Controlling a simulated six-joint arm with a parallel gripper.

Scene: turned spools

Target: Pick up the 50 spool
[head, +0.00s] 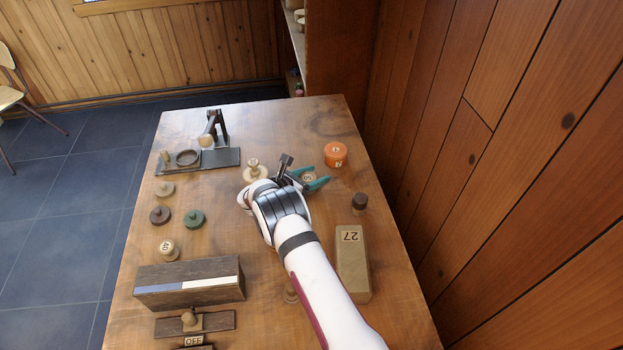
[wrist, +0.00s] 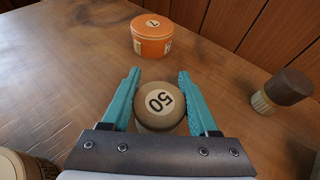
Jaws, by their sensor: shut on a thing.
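The 50 spool (wrist: 159,103) is light brown with a round white label reading 50 on its top. It sits between the two teal fingers of my gripper (wrist: 160,95) in the wrist view, and the gripper is shut on it. In the head view my gripper (head: 309,180) is over the middle right of the table, with the spool (head: 308,176) partly showing between the fingers. The lower part of the spool is hidden, and I cannot tell whether it touches the table.
An orange tub (head: 336,155) stands beyond my gripper. A dark-topped spool (head: 359,202) and a block marked 27 (head: 352,262) are at the right. Several spools, a dark wooden box (head: 190,288) and a black stand (head: 219,128) are at the left. A wood wall borders the right.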

